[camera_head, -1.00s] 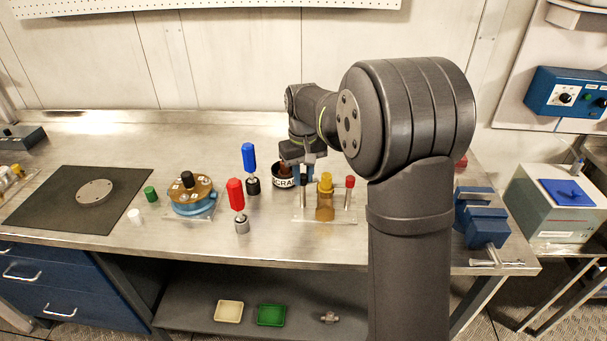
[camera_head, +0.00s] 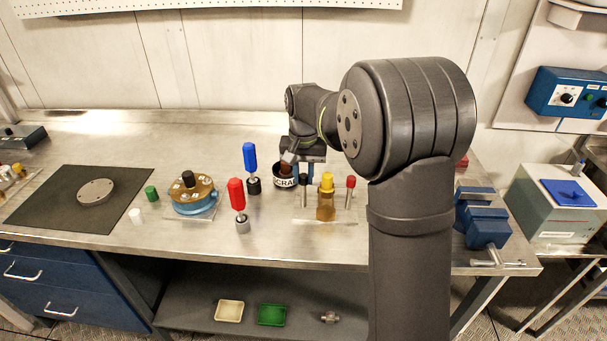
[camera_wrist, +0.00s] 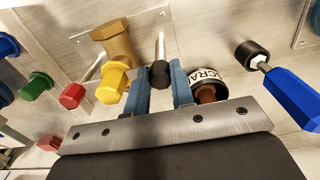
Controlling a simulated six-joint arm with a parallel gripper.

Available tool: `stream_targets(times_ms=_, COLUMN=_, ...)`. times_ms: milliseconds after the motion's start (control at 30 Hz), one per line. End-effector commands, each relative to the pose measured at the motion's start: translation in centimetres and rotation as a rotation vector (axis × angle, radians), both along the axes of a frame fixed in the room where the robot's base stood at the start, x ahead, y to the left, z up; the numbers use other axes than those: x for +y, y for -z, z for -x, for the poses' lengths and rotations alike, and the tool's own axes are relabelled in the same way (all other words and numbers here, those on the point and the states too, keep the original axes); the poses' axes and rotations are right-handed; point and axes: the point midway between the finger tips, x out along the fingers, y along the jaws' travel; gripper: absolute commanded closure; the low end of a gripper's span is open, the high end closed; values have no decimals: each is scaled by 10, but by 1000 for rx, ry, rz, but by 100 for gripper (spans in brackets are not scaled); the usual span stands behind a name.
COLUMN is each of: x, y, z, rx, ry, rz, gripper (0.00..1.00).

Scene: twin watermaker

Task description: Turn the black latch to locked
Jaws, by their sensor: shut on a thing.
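The black latch (camera_head: 304,190) is a black-capped post on a clear plate, in the middle of the bench. In the wrist view the black latch (camera_wrist: 160,72) lies between the two blue fingers, with its bright metal stem running away from me. My gripper (camera_wrist: 160,85) is shut on it. In the head view my gripper (camera_head: 303,170) is over the latch from behind and mostly hidden by my own wrist. The exact finger contact is hard to see.
A yellow knob on a brass fitting (camera_head: 326,200) and a red knob (camera_head: 350,183) stand close beside the latch. A SCRAP cup (camera_head: 284,182) is just left of it. Blue (camera_head: 250,156) and red (camera_head: 237,194) handles stand further left. A blue vise (camera_head: 482,215) is at right.

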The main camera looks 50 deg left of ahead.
Motion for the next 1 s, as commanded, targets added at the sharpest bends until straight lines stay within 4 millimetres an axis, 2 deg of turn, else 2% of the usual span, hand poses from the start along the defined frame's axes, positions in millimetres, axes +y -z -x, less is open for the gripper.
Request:
stream_targets(times_ms=300, x=1, y=-1, z=0, rx=-1, ry=2, rz=-3, gripper=100)
stream_targets(times_ms=333, x=1, y=-1, z=0, rx=-1, ry=2, rz=-3, gripper=74)
stream_targets(times_ms=433, x=0, y=-1, z=0, rx=-1, ry=1, rz=-3, gripper=56)
stream_targets(times_ms=767, x=0, y=-3, z=0, rx=-1, ry=1, rz=-2, gripper=56)
stream_targets(times_ms=867, x=1, y=-13, z=0, rx=-1, ry=0, rz=-3, gripper=56)
stream_targets(times_ms=1000, x=1, y=-40, z=-1, rx=-2, ry=0, rz=-5, gripper=56)
